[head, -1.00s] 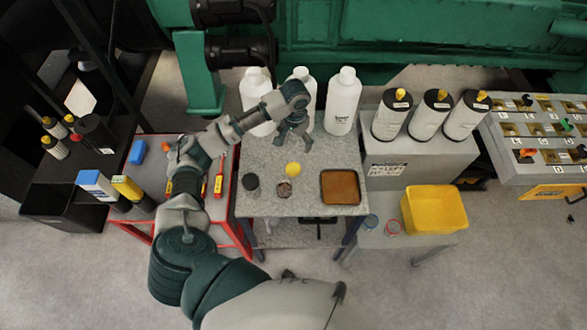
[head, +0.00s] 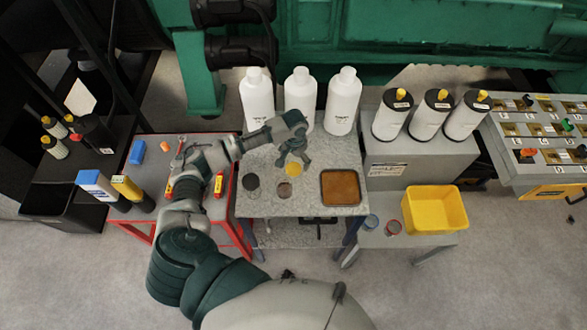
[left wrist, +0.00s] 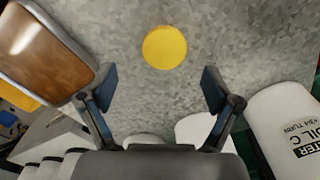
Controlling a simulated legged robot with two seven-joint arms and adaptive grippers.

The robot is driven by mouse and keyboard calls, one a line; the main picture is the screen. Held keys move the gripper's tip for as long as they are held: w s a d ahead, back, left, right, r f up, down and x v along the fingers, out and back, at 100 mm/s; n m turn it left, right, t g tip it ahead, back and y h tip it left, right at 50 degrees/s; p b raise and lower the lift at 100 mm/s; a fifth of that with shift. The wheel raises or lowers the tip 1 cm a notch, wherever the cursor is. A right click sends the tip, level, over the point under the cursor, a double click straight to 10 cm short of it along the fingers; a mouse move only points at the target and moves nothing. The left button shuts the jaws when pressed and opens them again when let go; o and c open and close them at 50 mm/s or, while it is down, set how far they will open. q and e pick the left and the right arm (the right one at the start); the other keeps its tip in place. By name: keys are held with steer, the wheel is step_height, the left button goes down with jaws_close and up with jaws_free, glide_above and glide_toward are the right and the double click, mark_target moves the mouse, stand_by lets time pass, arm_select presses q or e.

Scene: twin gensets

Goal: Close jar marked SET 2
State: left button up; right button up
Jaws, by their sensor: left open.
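A round yellow lid (head: 293,170) lies on the grey speckled table. In the left wrist view, the yellow lid (left wrist: 165,47) shows as a full disc just beyond the fingers. My left gripper (head: 291,160) is open and empty, close to the lid. In the left wrist view, the two fingers of my left gripper (left wrist: 160,80) are spread wide with bare table between them. A small jar with a brownish top (head: 284,190) stands in front of the lid. A dark-topped jar (head: 251,182) stands to its left. I cannot read a SET 2 mark. My right gripper is not in view.
A brown-filled tray (head: 341,173) lies at the table's right. Several white bottles stand behind, including one at right (head: 343,103). A yellow bin (head: 435,211) stands on a lower bench. A red-edged table (head: 152,190) with tools adjoins at left. The table front is clear.

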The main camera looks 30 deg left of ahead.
mark_target(293, 169)
arm_select(q)
steer(key=f, duration=0.5)
steer(key=shift+s+a+f, duration=0.1)
steer(key=shift+s+a, duration=0.05)
steer(key=shift+a, duration=0.25)
steer(key=c, duration=0.8)
